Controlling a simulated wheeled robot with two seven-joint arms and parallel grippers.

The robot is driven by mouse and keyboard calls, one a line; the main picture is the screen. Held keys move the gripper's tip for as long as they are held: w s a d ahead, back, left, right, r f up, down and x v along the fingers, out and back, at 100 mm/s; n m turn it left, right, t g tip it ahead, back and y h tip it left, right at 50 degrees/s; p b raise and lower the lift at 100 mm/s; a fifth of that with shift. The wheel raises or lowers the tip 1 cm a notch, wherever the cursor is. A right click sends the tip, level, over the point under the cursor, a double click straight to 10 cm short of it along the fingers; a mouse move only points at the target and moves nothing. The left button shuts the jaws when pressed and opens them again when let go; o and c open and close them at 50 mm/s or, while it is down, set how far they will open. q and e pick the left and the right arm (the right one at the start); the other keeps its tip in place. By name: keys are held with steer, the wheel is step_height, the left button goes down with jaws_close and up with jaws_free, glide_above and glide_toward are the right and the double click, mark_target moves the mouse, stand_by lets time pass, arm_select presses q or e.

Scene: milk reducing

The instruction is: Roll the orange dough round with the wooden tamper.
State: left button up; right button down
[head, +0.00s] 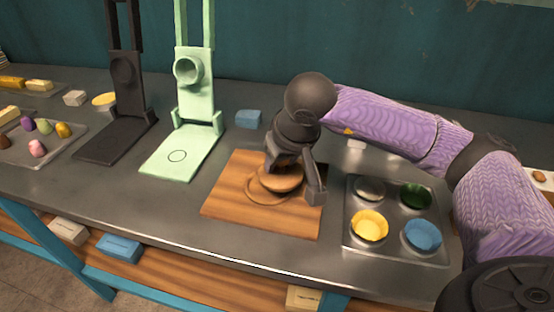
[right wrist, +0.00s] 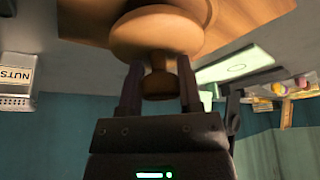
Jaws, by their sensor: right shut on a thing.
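The wooden tamper (head: 284,181) is over the wooden board (head: 225,205), with its wide round disc down toward a ring marked on the board. My right gripper (head: 292,178) is shut on the tamper's handle from above. In the right wrist view, the handle knob (right wrist: 158,86) sits between my two fingers and the round disc (right wrist: 160,28) lies beyond it against the board. I cannot tell whether the disc touches the board. The orange dough does not show in either view; anything under the disc is hidden. My left gripper is not in view.
A metal tray (head: 395,229) with several coloured bowls stands right of the board. A pale green press (head: 181,153) and a black press (head: 116,138) stand to the left. A blue block (head: 248,118) lies behind the board. A tray (head: 14,152) holds coloured lumps at far left.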

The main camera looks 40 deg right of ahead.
steer(key=shift+w+d, duration=0.2)
steer(key=shift+w, duration=0.1)
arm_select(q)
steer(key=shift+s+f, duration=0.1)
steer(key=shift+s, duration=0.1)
arm_select(e)
step_height(320, 180, up, 8)
steer(key=p, duration=0.6)
steer(key=shift+f, duration=0.15)
steer(key=shift+r, duration=0.2)
steer(key=shift+f, duration=0.15)
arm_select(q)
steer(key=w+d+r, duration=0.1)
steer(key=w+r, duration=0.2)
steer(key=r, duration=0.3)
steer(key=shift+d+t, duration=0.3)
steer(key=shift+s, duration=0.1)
